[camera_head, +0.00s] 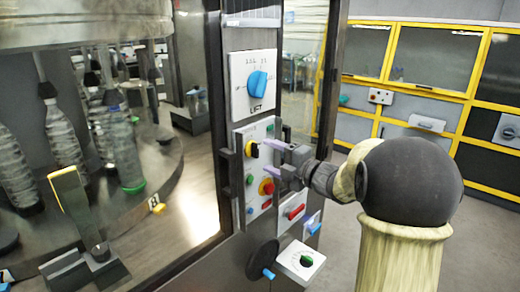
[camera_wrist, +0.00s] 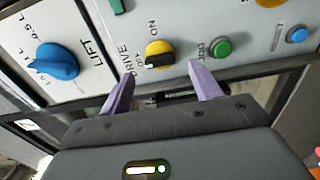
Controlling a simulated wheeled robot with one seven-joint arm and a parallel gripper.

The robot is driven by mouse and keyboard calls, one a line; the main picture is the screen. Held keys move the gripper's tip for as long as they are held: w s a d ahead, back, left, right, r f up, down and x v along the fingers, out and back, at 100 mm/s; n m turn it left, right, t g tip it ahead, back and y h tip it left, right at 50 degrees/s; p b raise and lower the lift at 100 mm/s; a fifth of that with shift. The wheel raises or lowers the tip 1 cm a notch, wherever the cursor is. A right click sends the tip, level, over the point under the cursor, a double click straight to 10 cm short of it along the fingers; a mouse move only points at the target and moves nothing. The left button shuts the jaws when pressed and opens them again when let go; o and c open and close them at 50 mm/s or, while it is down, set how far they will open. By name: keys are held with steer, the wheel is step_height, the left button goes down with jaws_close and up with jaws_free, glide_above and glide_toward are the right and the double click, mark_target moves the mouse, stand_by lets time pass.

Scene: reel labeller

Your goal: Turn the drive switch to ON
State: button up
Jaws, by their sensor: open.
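The drive switch (camera_wrist: 158,50) is a yellow round knob with a black handle on a pale panel, beside the labels DRIVE, OFF and ON. In the wrist view its black handle lies roughly crosswise, with one end toward the OFF label. In the head view the switch (camera_head: 252,149) is at the panel's upper left. My gripper (camera_head: 270,160) is open, its two pale purple fingers reaching toward the panel just right of the switch. In the wrist view my gripper (camera_wrist: 161,78) has a finger on either side below the switch, with nothing between them. I see no contact with the knob.
A blue LIFT knob (camera_head: 257,84) is on the plate above. A green button (camera_wrist: 221,47) sits beside the switch, and a red knob on yellow (camera_head: 267,187) is lower on the panel. A black handwheel (camera_head: 262,259) juts out below. Bottles stand behind glass at left.

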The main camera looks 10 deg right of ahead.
mark_target(258, 152)
steer(key=p+x, duration=0.1)
steer(key=x, duration=0.3)
steer(key=shift+w+a, duration=0.15)
steer(key=shift+w, duration=0.1)
steer(key=c, duration=1)
